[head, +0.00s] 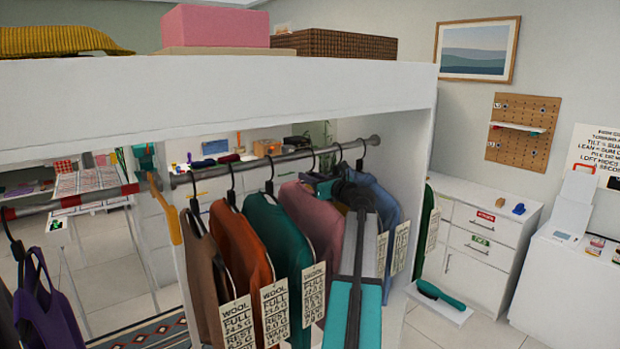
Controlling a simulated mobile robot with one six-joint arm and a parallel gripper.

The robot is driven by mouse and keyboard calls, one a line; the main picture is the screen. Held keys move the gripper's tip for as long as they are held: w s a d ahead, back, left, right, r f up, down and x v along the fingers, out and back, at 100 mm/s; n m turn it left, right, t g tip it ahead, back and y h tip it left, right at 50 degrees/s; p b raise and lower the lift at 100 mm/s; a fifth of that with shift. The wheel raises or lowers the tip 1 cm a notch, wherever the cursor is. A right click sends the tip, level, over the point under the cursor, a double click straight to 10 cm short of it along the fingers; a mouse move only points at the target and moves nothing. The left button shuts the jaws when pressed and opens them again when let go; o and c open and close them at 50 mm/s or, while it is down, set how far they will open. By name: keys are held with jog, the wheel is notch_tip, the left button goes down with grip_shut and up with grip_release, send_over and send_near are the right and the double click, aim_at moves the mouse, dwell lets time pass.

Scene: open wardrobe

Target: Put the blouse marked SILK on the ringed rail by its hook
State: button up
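Several garments hang on black hangers from the right-hand grey rail (290,156): a brown one (203,275), an orange one (243,250), a teal one (275,245), a mauve one (318,215) and a blue one (385,195). The front tags (237,320) read WOOL; I cannot read SILK on any tag, so I cannot tell which is the silk blouse. The left-hand rail (100,195) has red bands. A purple garment (48,310) hangs there. My gripper (338,186) is among the garments near the mauve and blue ones; its fingers are too obscured to judge.
A white panel divides the two rail bays, with an orange-yellow piece (168,212) at its edge. The shelf above (220,90) holds a pink box (215,26) and a wicker box (335,44). A dark green garment (427,215) hangs past the right side panel. White drawers (485,235) stand right.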

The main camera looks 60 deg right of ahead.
aim_at(310, 171)
grip_shut()
jog(key=shift+r, duration=0.1)
jog(key=shift+r+p, duration=1.75)
jog(key=shift+r, duration=0.15)
